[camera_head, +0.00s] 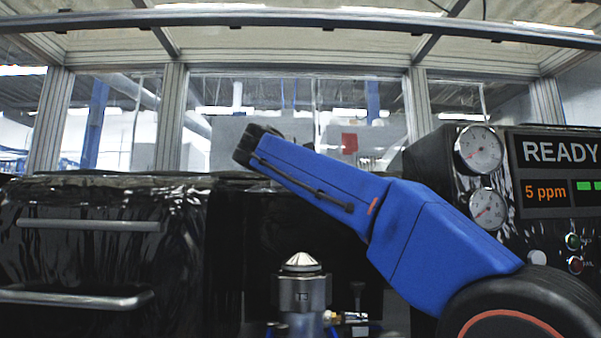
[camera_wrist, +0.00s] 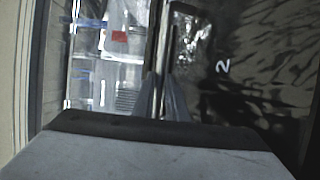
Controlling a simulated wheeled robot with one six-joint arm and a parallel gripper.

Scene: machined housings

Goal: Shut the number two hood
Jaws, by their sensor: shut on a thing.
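The number two hood (camera_wrist: 270,70) shows in the wrist view as a dark, glossy, wrinkled surface with a white "2" on it. It fills the right side of that view. My gripper (camera_wrist: 163,98) has its fingers close together at the hood's left side, shut on a thin bar there that looks like its handle. The grip itself is small and partly blurred. In the head view my blue arm reaches up and left, and its end hides my gripper. No "2" is readable in the head view, so how far the hood stands open I cannot tell.
A glossy black unit with two bar handles (camera_head: 90,225) stands at the left. A metal fitting with a cone top (camera_head: 302,262) rises below my arm. A panel with gauges (camera_head: 480,150) and a "READY" display (camera_head: 558,152) stands at the right. Framed windows are behind.

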